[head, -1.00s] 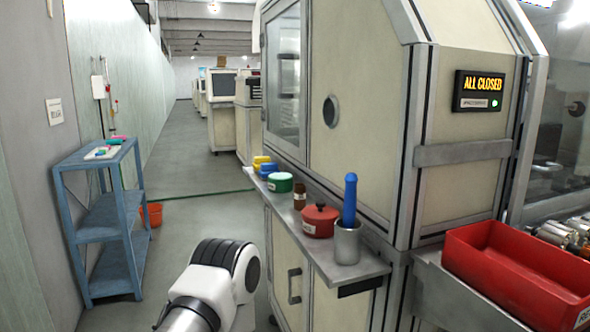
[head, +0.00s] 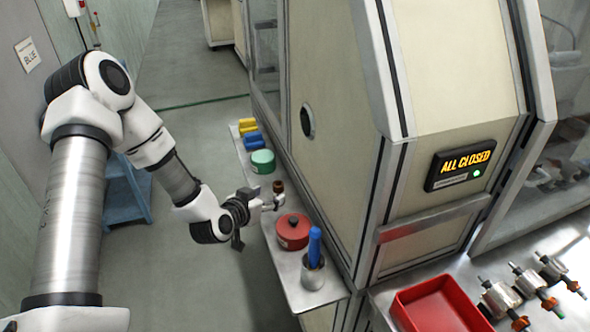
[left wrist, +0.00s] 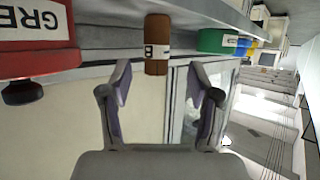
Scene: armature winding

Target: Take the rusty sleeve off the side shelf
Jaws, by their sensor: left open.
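The rusty sleeve (head: 278,186) is a small brown cylinder standing on the side shelf (head: 293,262), between the green round container (head: 262,162) and the red lidded pot (head: 292,231). In the left wrist view the scene looks upside down; the sleeve (left wrist: 157,32) hangs in from the top and carries a white label with a dark letter. My left gripper (head: 268,204) is open beside the sleeve on its aisle side. In the wrist view its fingers (left wrist: 160,72) stand apart on either side of the sleeve's line, with visible gaps. My right gripper is not in view.
A metal cup (head: 313,274) with a blue-handled tool (head: 314,246) stands near the shelf's front end. Yellow and blue blocks (head: 249,131) lie at its far end. The machine wall (head: 345,120) rises behind the shelf.

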